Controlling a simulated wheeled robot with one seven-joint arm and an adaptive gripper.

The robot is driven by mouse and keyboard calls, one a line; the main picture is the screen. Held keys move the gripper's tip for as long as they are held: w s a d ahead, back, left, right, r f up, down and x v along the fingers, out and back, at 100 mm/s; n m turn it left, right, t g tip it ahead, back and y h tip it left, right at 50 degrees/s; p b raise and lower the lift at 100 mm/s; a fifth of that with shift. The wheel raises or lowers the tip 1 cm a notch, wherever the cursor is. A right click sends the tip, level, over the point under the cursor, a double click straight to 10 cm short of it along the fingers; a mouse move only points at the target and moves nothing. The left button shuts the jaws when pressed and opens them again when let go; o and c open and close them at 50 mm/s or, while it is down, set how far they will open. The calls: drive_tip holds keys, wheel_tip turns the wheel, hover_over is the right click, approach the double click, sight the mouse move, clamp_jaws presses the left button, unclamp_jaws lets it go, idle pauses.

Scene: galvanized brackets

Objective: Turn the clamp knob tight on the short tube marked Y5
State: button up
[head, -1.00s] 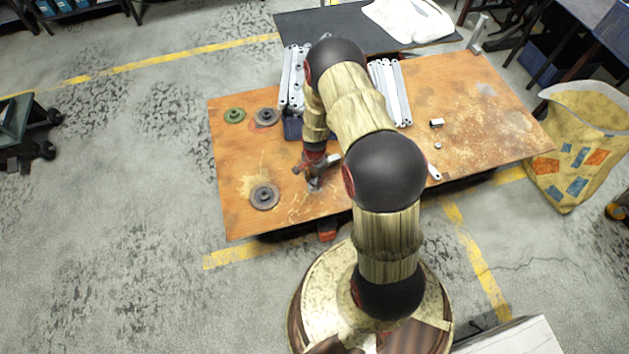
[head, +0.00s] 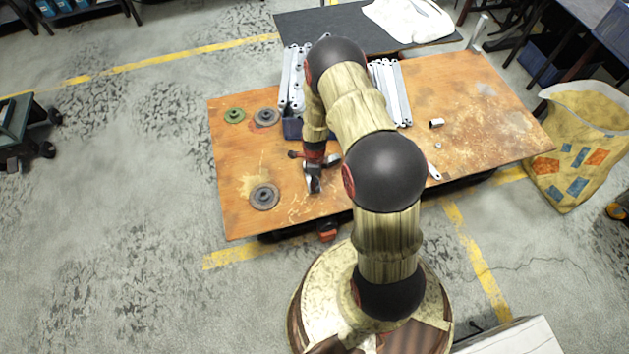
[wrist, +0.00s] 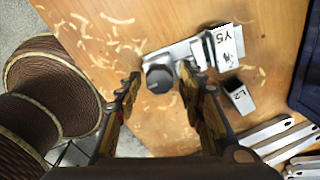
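The short tube marked Y5 (wrist: 213,46) lies on the wooden tabletop in the wrist view, joined to a grey metal clamp. The round dark clamp knob (wrist: 158,77) shows at the clamp's left end. My gripper (wrist: 158,76) is open, with one finger on each side of the knob and a visible gap at both sides. In the head view my gripper (head: 313,188) points down over the table's near left part, and the arm and fingers hide most of the clamp there.
A block marked L2 (wrist: 238,95) stands close to the right finger. Pale metal bars lie at the lower right of the wrist view. The table's right half is mostly clear.

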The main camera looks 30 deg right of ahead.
idle(0.3)
wheel_tip(320, 180, up, 6)
drive_tip(key=p, duration=0.4)
idle(0.6)
